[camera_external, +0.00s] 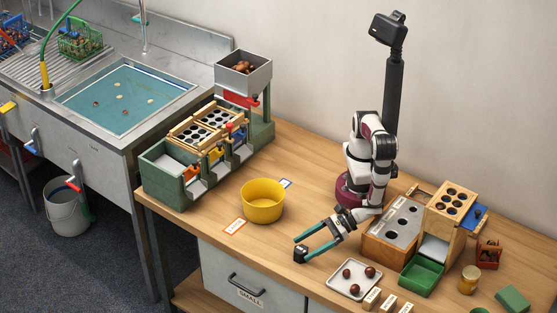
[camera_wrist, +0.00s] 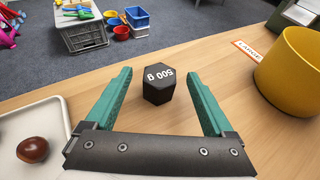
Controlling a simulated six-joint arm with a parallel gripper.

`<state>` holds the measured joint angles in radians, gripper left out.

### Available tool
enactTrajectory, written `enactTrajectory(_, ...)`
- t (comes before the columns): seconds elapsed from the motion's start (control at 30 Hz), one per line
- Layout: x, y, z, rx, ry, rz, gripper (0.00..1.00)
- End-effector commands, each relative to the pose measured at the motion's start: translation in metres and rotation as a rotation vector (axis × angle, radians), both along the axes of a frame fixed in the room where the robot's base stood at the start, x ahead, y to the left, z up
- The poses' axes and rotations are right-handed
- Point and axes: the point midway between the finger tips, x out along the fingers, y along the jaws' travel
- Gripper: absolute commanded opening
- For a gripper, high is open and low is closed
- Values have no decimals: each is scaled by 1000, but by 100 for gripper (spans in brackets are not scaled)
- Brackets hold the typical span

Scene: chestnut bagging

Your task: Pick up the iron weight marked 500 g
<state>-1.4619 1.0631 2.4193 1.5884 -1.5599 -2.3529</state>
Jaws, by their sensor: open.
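The iron weight (camera_wrist: 158,88) is a small black faceted block with white "500 g" on top, upside down in the wrist view. It stands on the wooden table, and in the external view the weight (camera_external: 300,255) is left of my arm's base. My gripper (camera_external: 302,246) is open and low over the table. In the wrist view the teal fingers of my gripper (camera_wrist: 158,76) lie on either side of the weight, near their tips. Gaps show on both sides, so the fingers do not seem to touch it. Its lower part is visible.
A white tray (camera_external: 343,286) with chestnuts is close to my gripper, at the left in the wrist view. A yellow bowl (camera_external: 263,208) stands behind, beside a "LARGE" card (camera_wrist: 257,52). A green tray (camera_external: 421,277) and sorting box lie right. The table front edge is near.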

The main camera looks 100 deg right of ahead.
Motion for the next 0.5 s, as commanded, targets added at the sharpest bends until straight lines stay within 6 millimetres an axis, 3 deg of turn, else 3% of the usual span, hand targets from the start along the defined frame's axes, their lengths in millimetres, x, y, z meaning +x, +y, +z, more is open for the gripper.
enactTrajectory(0.3,43,9,-24,3,2,-5,87)
enactTrajectory(0.5,46,11,-25,4,2,-1,87)
